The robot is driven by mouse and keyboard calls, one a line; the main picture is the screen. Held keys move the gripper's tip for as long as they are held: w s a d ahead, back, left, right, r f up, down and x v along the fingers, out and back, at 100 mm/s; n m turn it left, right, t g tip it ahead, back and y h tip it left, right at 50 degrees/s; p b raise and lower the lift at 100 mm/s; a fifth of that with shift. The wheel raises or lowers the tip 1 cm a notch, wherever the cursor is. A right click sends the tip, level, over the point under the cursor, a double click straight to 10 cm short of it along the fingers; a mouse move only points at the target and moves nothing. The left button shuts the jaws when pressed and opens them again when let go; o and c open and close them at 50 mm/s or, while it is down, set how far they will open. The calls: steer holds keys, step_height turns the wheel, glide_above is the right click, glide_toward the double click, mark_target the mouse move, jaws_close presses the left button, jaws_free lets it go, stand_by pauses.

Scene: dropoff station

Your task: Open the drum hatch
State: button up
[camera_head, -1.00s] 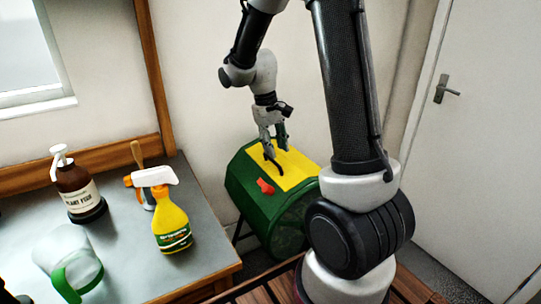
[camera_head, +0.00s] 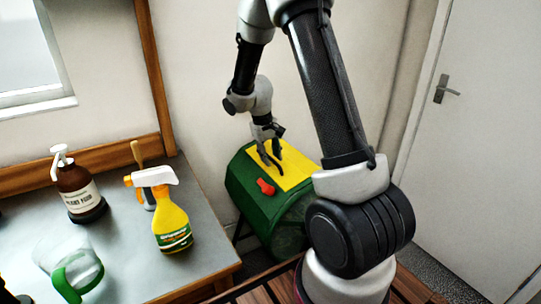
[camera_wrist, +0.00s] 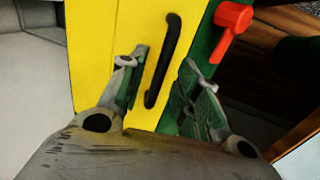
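The green drum (camera_head: 250,200) stands on the floor beyond the table, with a yellow hatch (camera_head: 296,170) on its top. The hatch lies flush and looks closed. A black bar handle (camera_wrist: 164,62) runs along the hatch in the wrist view. A red latch (camera_head: 265,187) sits on the green body beside the hatch edge; it also shows in the wrist view (camera_wrist: 232,22). My gripper (camera_head: 268,157) is just over the hatch. In the wrist view my gripper (camera_wrist: 163,60) is open, one finger on each side of the handle. Whether either finger touches it, I cannot tell.
The grey table (camera_head: 130,240) at left holds a yellow spray bottle (camera_head: 171,225), a brown pump bottle (camera_head: 76,190), a wooden-handled tool (camera_head: 140,160) and a clear jug with a green handle (camera_head: 68,265). A white door (camera_head: 475,150) is at right.

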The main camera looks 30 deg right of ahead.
jaws_close()
steer(key=shift+r, duration=0.1)
